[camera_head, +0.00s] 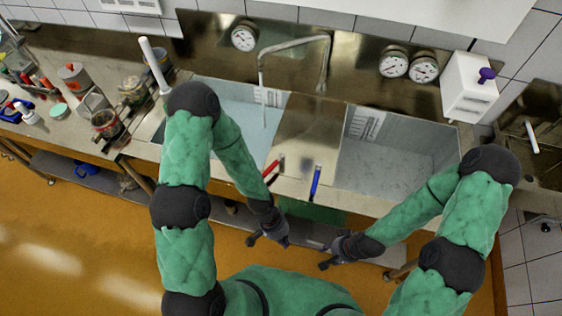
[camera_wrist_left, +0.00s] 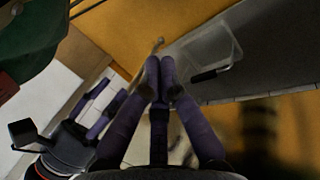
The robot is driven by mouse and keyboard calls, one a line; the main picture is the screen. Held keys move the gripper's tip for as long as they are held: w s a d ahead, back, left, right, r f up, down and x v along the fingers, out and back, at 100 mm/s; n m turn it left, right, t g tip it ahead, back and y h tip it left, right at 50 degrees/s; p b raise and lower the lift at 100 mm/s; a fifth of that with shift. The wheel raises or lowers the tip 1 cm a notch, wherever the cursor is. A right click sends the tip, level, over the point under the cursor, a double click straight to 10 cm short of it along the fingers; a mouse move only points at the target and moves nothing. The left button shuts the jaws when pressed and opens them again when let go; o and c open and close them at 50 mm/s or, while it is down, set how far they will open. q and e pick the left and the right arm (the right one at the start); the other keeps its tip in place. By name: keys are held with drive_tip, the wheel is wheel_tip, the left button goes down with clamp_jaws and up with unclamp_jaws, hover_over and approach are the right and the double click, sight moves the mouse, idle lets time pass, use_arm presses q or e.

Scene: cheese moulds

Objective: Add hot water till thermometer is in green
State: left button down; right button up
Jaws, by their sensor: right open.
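A left basin (camera_head: 230,112) holds pale bluish water, and a thin stream falls into it from the bent metal tap (camera_head: 292,45). A red-handled lever (camera_head: 272,168) and a blue-handled lever (camera_head: 315,182) stick out at the counter's front edge. Round dials are on the back wall: one at left (camera_head: 243,37) and two at right (camera_head: 393,62) (camera_head: 424,68). Their readings are too small to tell. My left gripper (camera_head: 258,239) hangs in front of the counter, below the red lever, its purple fingers (camera_wrist_left: 160,66) together and empty. My right gripper (camera_head: 333,257) is open, empty, below the blue lever.
A right basin (camera_head: 385,165) has a greyish, mottled bottom. A white box (camera_head: 472,86) with a purple knob stands at right. Jars and bottles crowd the left counter, near a white upright rod (camera_head: 153,62). Open orange floor (camera_head: 80,235) lies in front.

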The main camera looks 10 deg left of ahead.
use_arm(q)
drive_tip(key=w+d+r+m+t+y, duration=0.25)
drive_tip(key=w+r+m+y, duration=0.35)
drive_tip(key=r+m, duration=0.5)
drive_tip(key=w+d+r+m+t+y, duration=0.1)
drive_tip(key=w+r+m+t+y, duration=0.2)
drive_tip(key=w+r+m+y, duration=0.7)
drive_tip(key=a+f+h, duration=0.1)
drive_tip(key=a+f+n+h+b, duration=0.1)
drive_tip(key=a+f+h, duration=0.1)
drive_tip(key=s+a+f+h, duration=0.1)
drive_tip(key=a+h, duration=0.1)
drive_tip(key=shift+a+f+n+b, duration=0.2)
drive_tip(key=shift+a+n+b, duration=0.1)
drive_tip(key=shift+n, duration=0.1)
drive_tip(key=a, duration=0.1)
drive_tip(key=w, duration=0.1)
drive_tip(key=a+f, duration=0.1)
drive_tip(key=shift+w+a, duration=0.25)
drive_tip(key=shift+a, duration=0.1)
drive_tip(key=shift+w+a, duration=0.25)
drive_tip(key=shift+a, duration=0.25)
use_arm(e)
drive_tip(key=shift+f, duration=0.55)
